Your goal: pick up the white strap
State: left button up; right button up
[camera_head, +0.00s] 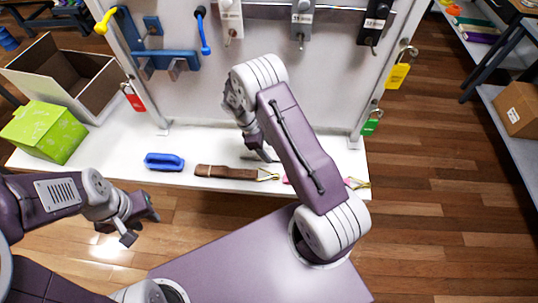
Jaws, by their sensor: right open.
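A whitish strap (231,17) hangs at the top of the wall panel, its upper end cut off by the picture edge and a metal hook at its lower end. My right gripper (262,155) is low over the white shelf, near the brown strap, well below the whitish strap; its fingers are small and partly hidden by my arm. It is open, and I see nothing held. My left gripper (141,224) is at the lower left in front of the shelf, open and empty, with its fingers apart.
A grey strap (301,18) and a black strap (376,20) hang right of the whitish one. On the shelf (190,142) lie a brown strap (225,172), a pink strap (350,182) partly behind my arm, a blue handle (164,161), a green box (45,131) and an open carton (65,75).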

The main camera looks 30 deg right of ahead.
aim_at(271, 154)
jog(key=x, duration=0.3)
jog(key=shift+f, duration=0.25)
jog(key=c, duration=0.4)
grip_shut()
jog(key=shift+r, duration=0.1)
